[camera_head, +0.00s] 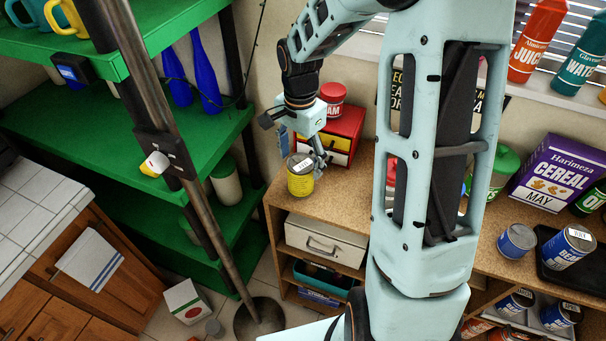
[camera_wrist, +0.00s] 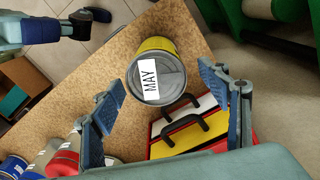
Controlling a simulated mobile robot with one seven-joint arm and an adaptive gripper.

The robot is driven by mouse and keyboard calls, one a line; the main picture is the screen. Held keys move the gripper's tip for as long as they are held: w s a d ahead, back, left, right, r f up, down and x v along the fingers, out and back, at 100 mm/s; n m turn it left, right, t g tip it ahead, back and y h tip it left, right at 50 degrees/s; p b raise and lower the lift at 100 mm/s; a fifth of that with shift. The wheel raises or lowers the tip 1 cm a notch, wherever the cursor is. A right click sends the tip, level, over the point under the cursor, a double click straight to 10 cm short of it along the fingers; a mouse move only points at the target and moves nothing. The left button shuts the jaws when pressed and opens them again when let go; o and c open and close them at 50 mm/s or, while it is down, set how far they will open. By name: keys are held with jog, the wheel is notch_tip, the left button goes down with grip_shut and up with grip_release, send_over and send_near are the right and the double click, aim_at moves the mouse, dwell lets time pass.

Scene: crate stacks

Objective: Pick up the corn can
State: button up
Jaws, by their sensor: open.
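A yellow can (camera_head: 300,182) with a grey lid stands upright near the left end of the wooden counter; its name is too small to read, so I cannot confirm it is the corn can. In the wrist view the can (camera_wrist: 157,80) shows its lid with a white "MAY" label. My gripper (camera_head: 303,153) is over the can, pointing down. In the wrist view its two fingers (camera_wrist: 160,103) are spread wide, with the can beyond and between their tips, and nothing is held. I cannot tell the exact gap to the can.
A red and yellow box with black handles (camera_head: 340,136) stands close behind the can, with a red-lidded jar (camera_head: 332,92) on it. Green shelves (camera_head: 190,145) rise to the left. A cereal box (camera_head: 553,172) and blue cans (camera_head: 517,240) stand at right.

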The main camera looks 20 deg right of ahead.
jog(key=shift+s+a+f+p, duration=0.15)
jog(key=shift+f+p, duration=0.1)
jog(key=shift+f, duration=1.4)
jog(key=shift+s+d+f+p, duration=0.1)
jog(key=shift+f+p, duration=0.15)
jog(key=shift+f, duration=1.35)
jog(key=shift+c, duration=0.5)
jog(key=c, duration=1.5)
